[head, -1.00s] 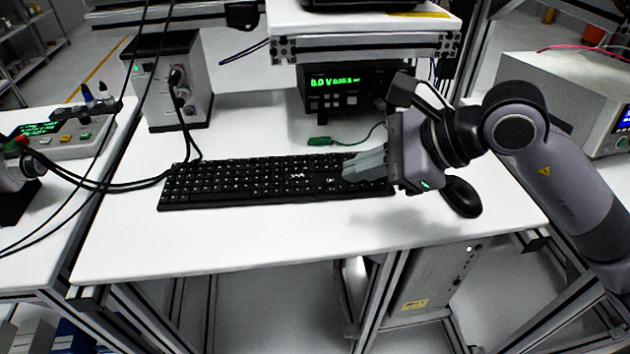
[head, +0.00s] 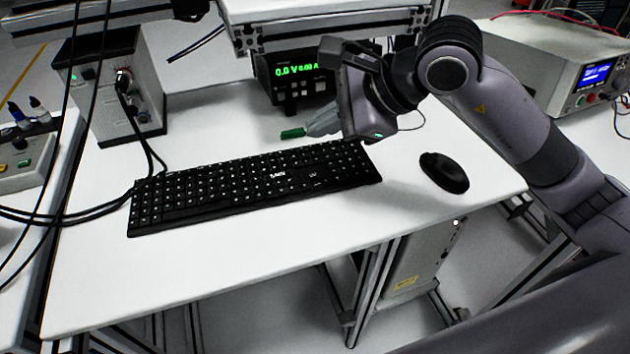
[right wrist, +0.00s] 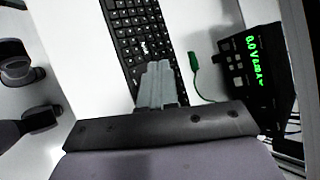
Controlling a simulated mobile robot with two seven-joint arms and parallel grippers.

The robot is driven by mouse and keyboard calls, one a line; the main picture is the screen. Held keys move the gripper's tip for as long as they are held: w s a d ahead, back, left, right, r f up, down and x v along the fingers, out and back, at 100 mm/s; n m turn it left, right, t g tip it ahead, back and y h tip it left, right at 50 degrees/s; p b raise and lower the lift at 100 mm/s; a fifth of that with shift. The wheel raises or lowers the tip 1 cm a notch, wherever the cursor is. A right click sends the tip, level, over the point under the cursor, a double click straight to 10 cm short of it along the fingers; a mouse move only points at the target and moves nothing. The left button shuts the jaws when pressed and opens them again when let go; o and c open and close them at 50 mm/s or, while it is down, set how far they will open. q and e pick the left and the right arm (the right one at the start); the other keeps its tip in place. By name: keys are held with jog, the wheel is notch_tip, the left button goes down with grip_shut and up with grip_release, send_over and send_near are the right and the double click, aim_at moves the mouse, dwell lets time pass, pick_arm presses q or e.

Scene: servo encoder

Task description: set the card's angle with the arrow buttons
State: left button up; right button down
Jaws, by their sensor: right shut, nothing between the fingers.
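My right gripper (head: 312,127) is shut and empty. In the head view its grey fingers point left above the table, just behind the right part of the black keyboard (head: 250,182). In the right wrist view the shut fingers (right wrist: 158,70) cover part of the keyboard (right wrist: 125,25). The arrow keys cannot be picked out for sure. No card can be made out in either view. My left gripper does not show.
A black power supply (head: 288,88) with green digits stands behind the keyboard. A green plug (head: 292,133) lies near the fingertips. A black mouse (head: 444,172) lies to the right. A grey box (head: 110,90) with cables stands at back left. The front table strip is clear.

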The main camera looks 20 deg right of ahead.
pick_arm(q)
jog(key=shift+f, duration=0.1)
pick_arm(e)
jog(key=shift+f, duration=0.1)
jog(key=b, duration=0.5)
send_over(317, 186)
jog(key=f, duration=0.7)
jog(key=shift+s+d+f, duration=0.25)
jog(key=shift+d+f, duration=0.1)
jog(key=shift+f+b, duration=0.45)
jog(key=shift+b, duration=0.1)
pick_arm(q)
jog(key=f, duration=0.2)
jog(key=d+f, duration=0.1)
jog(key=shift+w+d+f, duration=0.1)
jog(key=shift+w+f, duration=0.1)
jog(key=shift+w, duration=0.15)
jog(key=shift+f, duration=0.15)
pick_arm(e)
jog(key=shift+f, duration=0.1)
pick_arm(q)
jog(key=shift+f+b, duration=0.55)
jog(key=shift+b, duration=0.05)
pick_arm(e)
jog(key=shift+f, duration=0.3)
